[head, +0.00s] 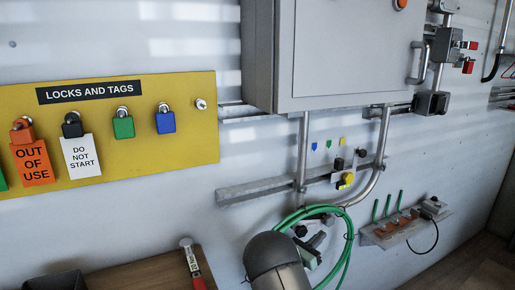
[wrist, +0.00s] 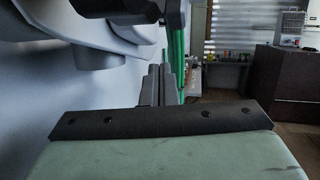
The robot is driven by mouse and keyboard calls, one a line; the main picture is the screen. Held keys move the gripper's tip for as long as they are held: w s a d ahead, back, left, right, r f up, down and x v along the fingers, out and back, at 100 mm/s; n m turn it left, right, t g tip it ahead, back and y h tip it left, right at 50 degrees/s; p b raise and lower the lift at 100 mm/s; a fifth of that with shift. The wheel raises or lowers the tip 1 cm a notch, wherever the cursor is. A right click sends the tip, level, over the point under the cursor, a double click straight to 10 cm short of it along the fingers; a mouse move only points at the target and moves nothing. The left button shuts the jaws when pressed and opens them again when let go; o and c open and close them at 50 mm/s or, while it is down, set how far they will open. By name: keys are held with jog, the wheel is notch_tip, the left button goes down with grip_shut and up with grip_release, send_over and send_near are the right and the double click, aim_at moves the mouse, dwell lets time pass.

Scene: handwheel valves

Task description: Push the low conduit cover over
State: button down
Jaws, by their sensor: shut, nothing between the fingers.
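In the wrist view my gripper (wrist: 160,72) points away from the camera, its two dark fingers close together and shut with nothing between them. Green hose (wrist: 178,60) hangs just beyond the fingertips, close to the wall at left. I cannot pick out the low conduit cover for certain. A grey horizontal rail (head: 245,193) runs along the wall below the cabinet, with pipes crossing it.
A grey cabinet (head: 345,50) hangs above, with pipes (head: 302,150) below it. A yellow lock board (head: 205,135) is at left. A small shelf (head: 385,236) with green-handled tools is at right. A wooden bench (head: 140,275) stands at lower left. Open floor shows at right.

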jog(key=shift+r, duration=0.2)
jog(key=shift+w+d+r+p, duration=0.1)
jog(key=shift+d+r+p, duration=0.1)
jog(key=shift+r+p, duration=0.3)
jog(key=shift+w+d+r+p, duration=0.15)
jog(key=shift+r+p, duration=0.15)
jog(key=shift+r, duration=0.4)
jog(key=shift+s+f, duration=0.1)
jog(key=shift+f, duration=0.1)
jog(key=f+b, duration=0.1)
jog(key=f, duration=0.1)
jog(key=a+f+b, duration=0.1)
jog(key=shift+s+f+b, duration=0.25)
jog(key=shift+f+b, duration=0.05)
